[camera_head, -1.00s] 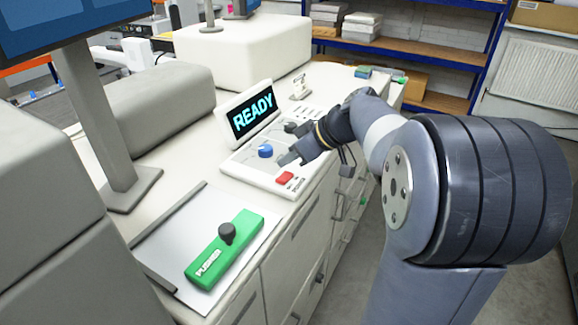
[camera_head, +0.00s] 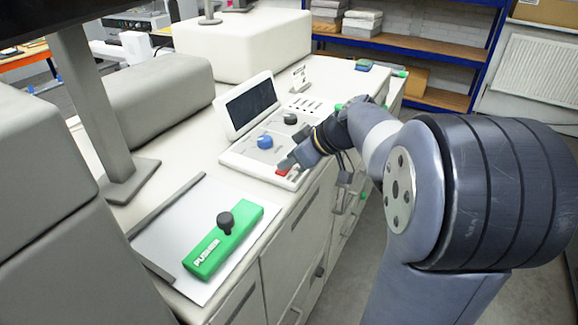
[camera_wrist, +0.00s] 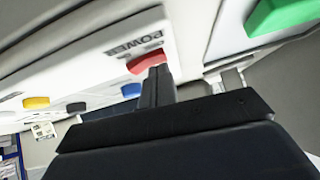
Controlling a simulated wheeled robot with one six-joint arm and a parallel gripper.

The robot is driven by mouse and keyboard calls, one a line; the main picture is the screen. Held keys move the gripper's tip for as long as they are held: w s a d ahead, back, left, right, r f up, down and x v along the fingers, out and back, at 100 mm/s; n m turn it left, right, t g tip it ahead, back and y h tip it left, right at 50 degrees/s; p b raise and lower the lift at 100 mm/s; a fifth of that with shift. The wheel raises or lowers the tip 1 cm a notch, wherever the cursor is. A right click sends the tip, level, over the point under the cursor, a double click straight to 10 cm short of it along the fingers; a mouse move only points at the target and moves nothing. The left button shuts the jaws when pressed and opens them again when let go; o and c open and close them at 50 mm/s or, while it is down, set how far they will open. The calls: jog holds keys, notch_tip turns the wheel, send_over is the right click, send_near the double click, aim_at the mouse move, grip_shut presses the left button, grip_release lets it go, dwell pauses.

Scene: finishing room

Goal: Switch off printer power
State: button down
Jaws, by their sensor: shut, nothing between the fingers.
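The printer's control panel (camera_head: 235,160) sits on the white machine top, with its display (camera_head: 252,104) dark. The red power switch (camera_head: 283,170) is at the panel's front corner; it also shows in the wrist view (camera_wrist: 147,61) beside the label POWER (camera_wrist: 133,46). My gripper (camera_head: 288,165) is shut and empty. Its fingertips (camera_wrist: 158,72) are at the red switch and appear to touch it, covering part of it. A blue knob (camera_head: 265,142) and a black knob (camera_head: 290,119) are farther back on the panel.
A green pusher block (camera_head: 222,243) with a dark knob lies on a white sheet to the left of the panel. A monitor stand (camera_head: 95,110) rises behind it. Drawers with handles (camera_head: 318,270) line the machine's front. Floor (camera_head: 350,280) is open in front.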

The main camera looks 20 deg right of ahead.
jog(key=shift+w+d+f, duration=0.1)
jog(key=shift+d, duration=0.05)
jog(key=shift+w+d, duration=0.5)
